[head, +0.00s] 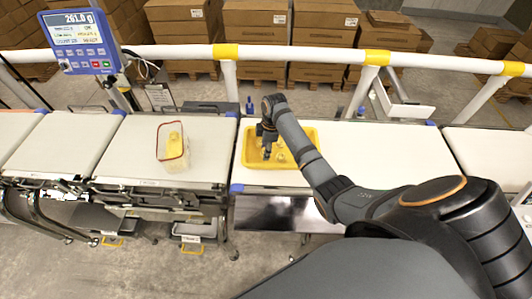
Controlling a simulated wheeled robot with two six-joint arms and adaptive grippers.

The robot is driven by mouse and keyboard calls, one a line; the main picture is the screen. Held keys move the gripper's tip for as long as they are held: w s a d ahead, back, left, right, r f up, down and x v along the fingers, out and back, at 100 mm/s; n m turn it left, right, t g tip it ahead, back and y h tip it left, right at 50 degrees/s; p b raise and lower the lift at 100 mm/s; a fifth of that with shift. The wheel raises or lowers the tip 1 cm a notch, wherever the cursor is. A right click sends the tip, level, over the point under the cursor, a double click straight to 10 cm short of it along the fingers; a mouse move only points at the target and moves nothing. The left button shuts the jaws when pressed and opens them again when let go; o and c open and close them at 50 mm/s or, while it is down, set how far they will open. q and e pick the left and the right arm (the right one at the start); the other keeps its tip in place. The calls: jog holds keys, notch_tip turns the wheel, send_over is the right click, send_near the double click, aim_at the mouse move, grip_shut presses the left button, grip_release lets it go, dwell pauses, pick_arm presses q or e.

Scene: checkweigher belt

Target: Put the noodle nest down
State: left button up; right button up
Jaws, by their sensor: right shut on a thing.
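My right gripper (266,147) points down over the left part of a yellow tray (249,156) on the middle belt section. It is shut on a noodle nest, which is small and mostly hidden by the fingers. Pale yellow nests (281,156) lie in the tray beside the gripper. I cannot tell whether the held nest touches the tray floor. A clear container with a red rim (163,152) and something yellow inside stands on the belt to the left. My left gripper is not in view.
A blue weighing display (82,40) at the upper left appears to read 261.0 g. A white rail with yellow bands (300,53) runs behind the belts. The white surface (385,150) right of the tray is clear. Cardboard boxes (255,20) stand behind.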

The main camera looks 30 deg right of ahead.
notch_tip(320, 180, down, 2)
jog(key=shift+s+f+p, duration=0.1)
jog(key=shift+s+p, duration=0.05)
jog(key=shift+p, duration=0.15)
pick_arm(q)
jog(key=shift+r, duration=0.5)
pick_arm(e)
jog(key=shift+f, duration=0.1)
jog(key=shift+f, duration=0.15)
jog(key=o, duration=0.9)
pick_arm(q)
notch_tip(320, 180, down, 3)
jog(key=b, duration=0.2)
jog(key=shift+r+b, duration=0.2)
jog(key=shift+b, duration=0.2)
pick_arm(e)
notch_tip(320, 180, up, 12)
jog(key=d, duration=0.1)
jog(key=shift+s+d, duration=0.15)
jog(key=shift+s, duration=0.1)
